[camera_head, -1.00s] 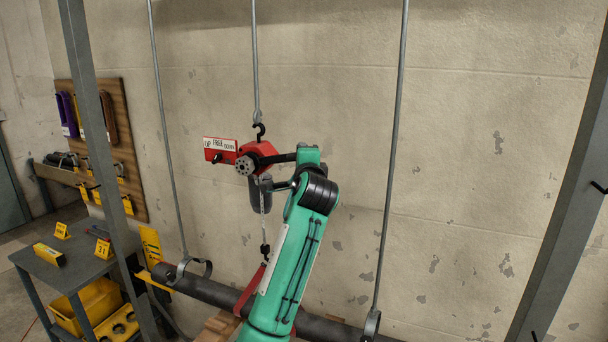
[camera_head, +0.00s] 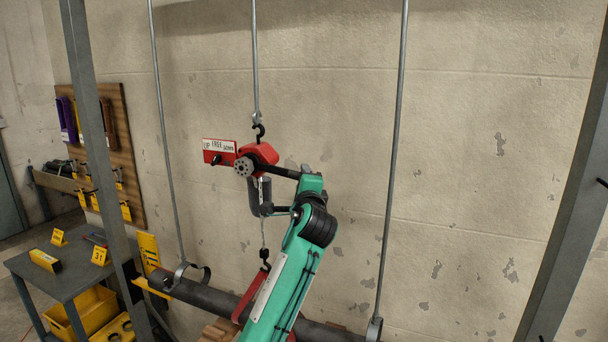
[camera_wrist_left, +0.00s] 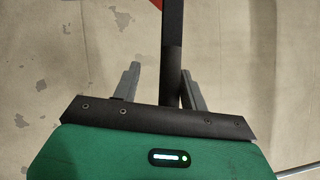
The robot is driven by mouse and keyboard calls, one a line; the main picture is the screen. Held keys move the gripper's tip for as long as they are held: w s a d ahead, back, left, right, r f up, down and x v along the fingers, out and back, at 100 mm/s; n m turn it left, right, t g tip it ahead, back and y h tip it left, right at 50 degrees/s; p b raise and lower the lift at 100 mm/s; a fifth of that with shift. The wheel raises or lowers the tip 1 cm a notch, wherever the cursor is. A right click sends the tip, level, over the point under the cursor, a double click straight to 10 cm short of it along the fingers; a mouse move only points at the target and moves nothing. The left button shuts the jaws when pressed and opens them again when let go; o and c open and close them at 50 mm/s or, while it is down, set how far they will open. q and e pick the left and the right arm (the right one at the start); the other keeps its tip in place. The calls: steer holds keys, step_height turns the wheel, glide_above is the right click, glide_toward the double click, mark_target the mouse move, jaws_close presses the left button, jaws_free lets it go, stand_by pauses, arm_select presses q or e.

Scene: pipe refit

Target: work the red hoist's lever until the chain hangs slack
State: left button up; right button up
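The red hoist (camera_head: 259,155) hangs from a hook on a rod. Its black lever (camera_head: 284,171) points right and slightly down. My left gripper (camera_head: 304,170) is at the lever's outer end. In the left wrist view the dark lever (camera_wrist_left: 173,45) runs between the two spread fingers, close to the right finger and apart from the left one; contact is unclear. The chain (camera_head: 263,232) hangs straight from the hoist to a lower hook (camera_head: 265,257) on a red sling (camera_head: 246,301) by the dark pipe (camera_head: 218,296). My right gripper is out of view.
A red plate (camera_head: 219,152) beside the hoist reads UP, FREE, DOWN and carries a black knob. Hanger rods (camera_head: 391,170) stand either side. Grey frame posts (camera_head: 567,190) flank the view. A grey table (camera_head: 68,270) with yellow markers stands left. The wall area right is clear.

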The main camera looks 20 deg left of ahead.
arm_select(q)
steer(key=shift+f, duration=0.2)
steer(key=shift+a+f+m+t+b, duration=0.15)
steer(key=shift+a+f+m+b, duration=0.15)
steer(key=shift+f, duration=0.25)
steer(key=shift+a+f+m+t+b, duration=0.1)
steer(key=shift+f+m+b, duration=0.05)
steer(key=shift+f+b, duration=0.35)
steer(key=shift+a+f+m+t+b, duration=0.2)
steer(key=shift+f+m+b, duration=0.1)
steer(key=shift+f, duration=0.3)
steer(key=a+f+m+b, duration=0.1)
steer(key=a+f+t+b, duration=0.1)
steer(key=f, duration=0.1)
steer(key=shift+f+m, duration=0.2)
steer(key=shift+m, duration=0.15)
